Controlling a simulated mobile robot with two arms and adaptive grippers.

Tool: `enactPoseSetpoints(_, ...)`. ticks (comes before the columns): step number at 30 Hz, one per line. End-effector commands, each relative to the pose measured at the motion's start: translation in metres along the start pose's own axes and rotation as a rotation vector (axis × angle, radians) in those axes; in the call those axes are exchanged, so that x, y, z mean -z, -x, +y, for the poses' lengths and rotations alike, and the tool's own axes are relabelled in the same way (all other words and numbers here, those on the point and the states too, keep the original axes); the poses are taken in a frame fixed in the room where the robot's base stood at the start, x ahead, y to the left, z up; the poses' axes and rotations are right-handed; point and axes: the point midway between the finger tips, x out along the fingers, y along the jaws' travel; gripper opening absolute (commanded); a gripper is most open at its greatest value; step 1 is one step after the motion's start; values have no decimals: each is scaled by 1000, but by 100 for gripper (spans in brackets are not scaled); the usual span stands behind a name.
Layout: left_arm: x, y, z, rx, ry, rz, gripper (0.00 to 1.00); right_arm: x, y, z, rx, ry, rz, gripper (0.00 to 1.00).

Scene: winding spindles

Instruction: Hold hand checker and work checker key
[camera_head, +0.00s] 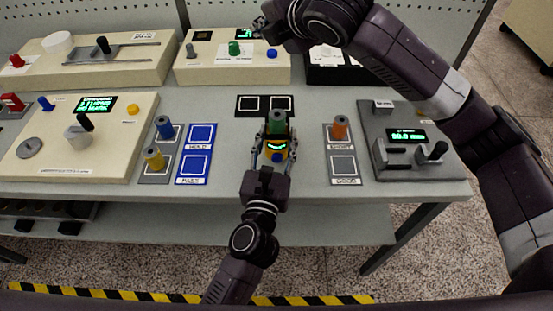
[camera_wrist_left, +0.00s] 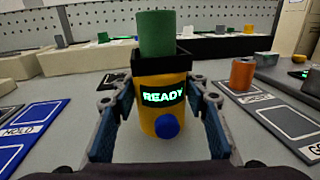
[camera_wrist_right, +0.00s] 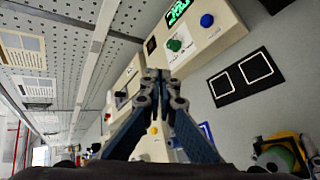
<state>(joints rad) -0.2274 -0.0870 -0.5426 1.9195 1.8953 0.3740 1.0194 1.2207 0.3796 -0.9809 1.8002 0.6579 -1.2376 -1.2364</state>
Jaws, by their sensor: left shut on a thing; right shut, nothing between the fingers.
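The hand checker (camera_head: 277,149) is a yellow body with a black collar, a green lit display and a blue button. In the left wrist view the checker (camera_wrist_left: 163,119) reads READY, and a green spindle (camera_wrist_left: 156,34) stands upright in its top. My left gripper (camera_head: 272,162) is shut around the checker's sides, with a finger on each side. My right gripper (camera_head: 265,25) is shut and empty, up by the back beige box. In the right wrist view its fingertips (camera_wrist_right: 160,78) meet in front of that box. I cannot tell which part is the checker key.
The back beige box (camera_head: 232,70) carries a green knob (camera_head: 234,48) and a blue button (camera_head: 272,54). Blue HOLD and PASS pads (camera_head: 202,134) lie left of the checker, grey pads (camera_head: 343,165) right. An orange spindle (camera_head: 340,128) stands on one. A grey gauge (camera_head: 405,155) is farther right.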

Motion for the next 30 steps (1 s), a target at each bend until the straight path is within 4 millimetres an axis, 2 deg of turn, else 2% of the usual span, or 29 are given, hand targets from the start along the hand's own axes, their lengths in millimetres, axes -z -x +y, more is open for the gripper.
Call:
enactPoseSetpoints(1, 4, 1, 1, -2, -1, 8, 10, 33, 10, -6, 57, 78, 55, 0)
enactPoseSetpoints(3, 4, 1, 1, -2, -1, 8, 10, 72, 24, -25, 155, 190, 128, 0)
enactPoseSetpoints(6, 4, 1, 1, -2, -1, 8, 10, 114, 50, -62, 302, 355, 213, 0)
enactPoseSetpoints(9, 4, 1, 1, -2, -1, 8, 10, 136, 77, -99, 440, 509, 275, 0)
enactPoseSetpoints(13, 4, 1, 1, -3, -1, 8, 10, 146, 107, -138, 583, 660, 323, 0)
enactPoseSetpoints(18, 4, 1, 1, -2, -1, 8, 10, 147, 128, -161, 677, 753, 351, 0)
enactPoseSetpoints(30, 4, 1, 1, -2, -2, 8, 10, 147, 129, -164, 689, 762, 355, 0)
